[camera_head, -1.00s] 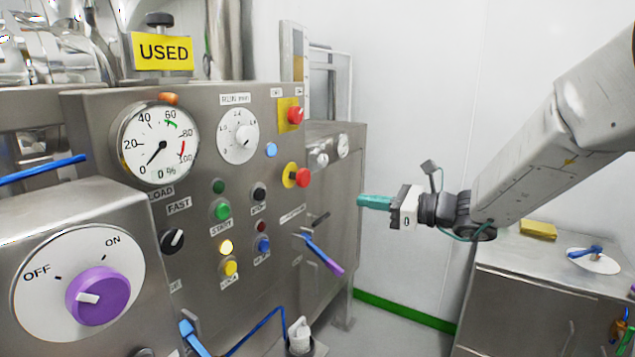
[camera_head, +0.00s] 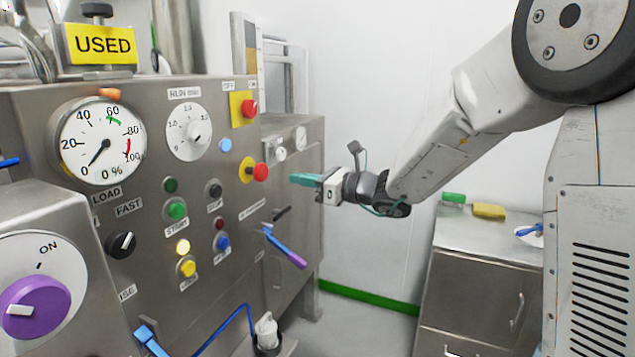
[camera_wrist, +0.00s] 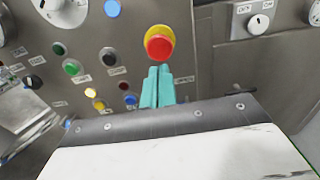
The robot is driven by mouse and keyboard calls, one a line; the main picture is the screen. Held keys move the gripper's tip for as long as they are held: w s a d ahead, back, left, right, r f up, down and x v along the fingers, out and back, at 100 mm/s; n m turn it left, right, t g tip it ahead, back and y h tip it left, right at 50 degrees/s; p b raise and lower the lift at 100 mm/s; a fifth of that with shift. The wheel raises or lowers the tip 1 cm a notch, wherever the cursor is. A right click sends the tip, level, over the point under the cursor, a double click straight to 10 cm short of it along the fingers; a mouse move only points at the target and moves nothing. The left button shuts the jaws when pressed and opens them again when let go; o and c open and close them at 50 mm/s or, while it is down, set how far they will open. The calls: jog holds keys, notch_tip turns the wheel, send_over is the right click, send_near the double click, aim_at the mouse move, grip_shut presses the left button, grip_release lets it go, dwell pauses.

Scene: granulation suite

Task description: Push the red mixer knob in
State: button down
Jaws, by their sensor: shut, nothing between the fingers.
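A red mushroom knob on a round yellow collar (camera_head: 260,172) juts from the steel control panel. A second red knob (camera_head: 249,108) sits higher, on a square yellow plate. My gripper (camera_head: 293,179) has teal fingers, closed together and empty, pointing left at the lower knob. A gap shows between the fingertips and that knob. In the wrist view, the lower knob (camera_wrist: 158,46) is just beyond and above the fingertips (camera_wrist: 159,70), its face fully visible.
Green (camera_head: 176,210), black (camera_head: 214,190) and yellow (camera_head: 187,267) buttons lie left of the lower knob. A purple-handled lever (camera_head: 290,253) sticks out below it. A dial gauge (camera_head: 97,140) is at left.

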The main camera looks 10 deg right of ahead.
aim_at(263, 171)
jog(key=x, duration=0.7)
jog(key=shift+w+a, duration=0.1)
jog(key=shift+a, duration=0.05)
jog(key=shift+w+a, duration=0.35)
jog(key=shift+a, duration=0.2)
jog(key=shift+w+a+r, duration=0.1)
jog(key=shift+w+a, duration=0.05)
jog(key=shift+a, duration=0.05)
jog(key=shift+r, duration=0.2)
jog(key=shift+d, duration=0.1)
